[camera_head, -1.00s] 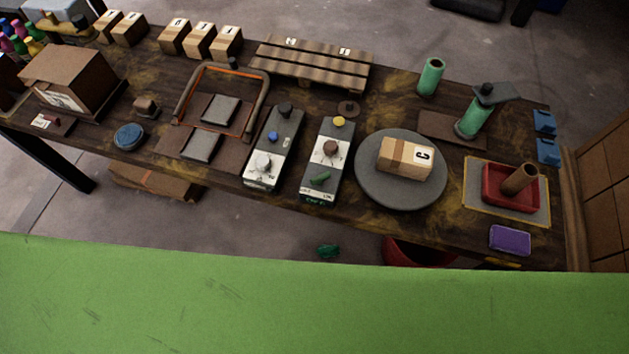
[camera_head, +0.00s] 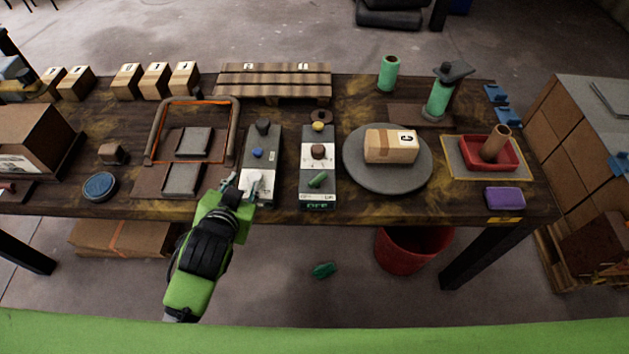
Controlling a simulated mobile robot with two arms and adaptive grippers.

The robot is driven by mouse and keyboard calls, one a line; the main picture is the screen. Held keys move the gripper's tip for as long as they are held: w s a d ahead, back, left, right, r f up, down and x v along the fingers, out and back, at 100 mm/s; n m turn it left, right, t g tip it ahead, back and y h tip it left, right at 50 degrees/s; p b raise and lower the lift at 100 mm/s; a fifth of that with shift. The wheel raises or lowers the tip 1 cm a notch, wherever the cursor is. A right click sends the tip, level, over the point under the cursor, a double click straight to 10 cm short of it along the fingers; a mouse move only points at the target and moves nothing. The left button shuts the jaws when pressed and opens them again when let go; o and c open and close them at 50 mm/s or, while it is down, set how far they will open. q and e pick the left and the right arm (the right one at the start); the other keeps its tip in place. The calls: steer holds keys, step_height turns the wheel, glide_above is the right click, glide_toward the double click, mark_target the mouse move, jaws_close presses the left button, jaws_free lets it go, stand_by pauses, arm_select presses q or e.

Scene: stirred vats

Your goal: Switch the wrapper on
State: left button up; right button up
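Two grey control boxes stand side by side on the dark table. The left control box (camera_head: 262,142) has a black knob, a blue button and a pale knob (camera_head: 253,179) near its front end. The right control box (camera_head: 319,135) has a yellow button, a dark red knob (camera_head: 318,152) and a green switch (camera_head: 318,180), with green lettering on its front face. A grey turntable (camera_head: 360,174) carries a carton marked C (camera_head: 390,147). My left gripper (camera_head: 246,185) is at the front of the left box, fingers apart by the pale knob; contact is unclear. My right gripper is out of view.
A bent tube frame (camera_head: 152,130) stands left of the boxes. A slatted pallet (camera_head: 272,82) and small cartons line the back. A red tray (camera_head: 511,162) and purple block (camera_head: 505,198) lie right. A red bin (camera_head: 413,250) stands below.

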arm_select(q)
steer(key=w+d+r+m+t+h, duration=0.35)
steer(key=w+d+r, duration=0.3)
steer(key=r, duration=0.35)
steer(key=w+d+r+m+t+h, duration=0.3)
steer(key=w+d+r+m+t, duration=0.15)
steer(key=d+r, duration=0.4)
steer(key=s+d+r+m+g+h, duration=0.2)
steer(key=d+r+m+h, duration=0.6)
steer(key=r+m+h, duration=0.1)
steer(key=s+d+m+g+h, duration=0.5)
steer(key=s+d+m+g, duration=0.2)
steer(key=d+m+g, duration=0.65)
steer(key=m+g+y, duration=0.6)
steer(key=m+y, duration=0.4)
steer(key=y, duration=0.9)
glide_toward(316, 178)
steer(key=p+x, duration=0.2)
steer(key=x, duration=0.7)
steer(key=shift+f, duration=0.1)
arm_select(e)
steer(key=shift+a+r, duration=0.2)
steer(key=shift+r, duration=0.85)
